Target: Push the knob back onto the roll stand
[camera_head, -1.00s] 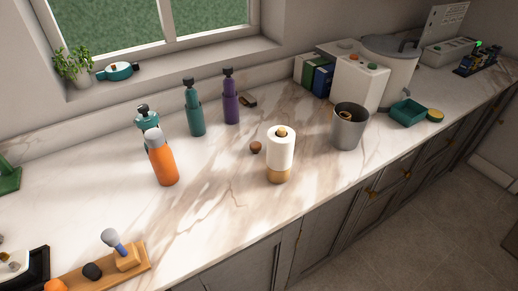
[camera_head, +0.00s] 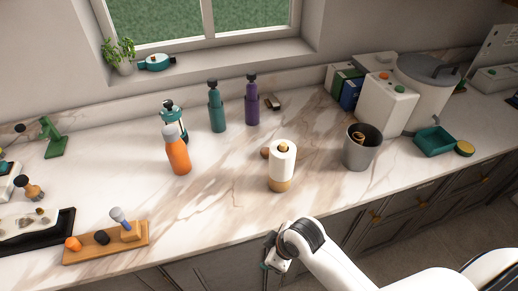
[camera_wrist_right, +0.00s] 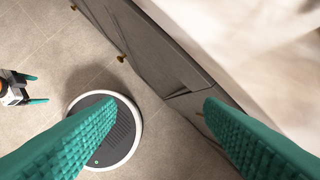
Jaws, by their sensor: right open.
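The roll stand (camera_head: 281,186) stands upright on the marble counter, with a white roll on its wooden base and a small tan tip at the top. A small brown knob (camera_head: 265,153) lies on the counter just behind and left of the roll, which partly hides it. My right gripper (camera_head: 268,263) is low in front of the counter's front edge, apart from the stand. In the right wrist view, its teal fingers (camera_wrist_right: 160,108) are spread and empty. My left gripper (camera_wrist_right: 32,89) shows at the left of that view, fingers apart and empty, over the floor.
An orange bottle (camera_head: 178,156) stands left of the stand. A grey bin (camera_head: 361,153) stands to its right. Teal (camera_head: 216,113) and purple (camera_head: 252,105) bottles stand behind. A wooden tray (camera_head: 107,245) lies at the front left. The counter between tray and stand is clear.

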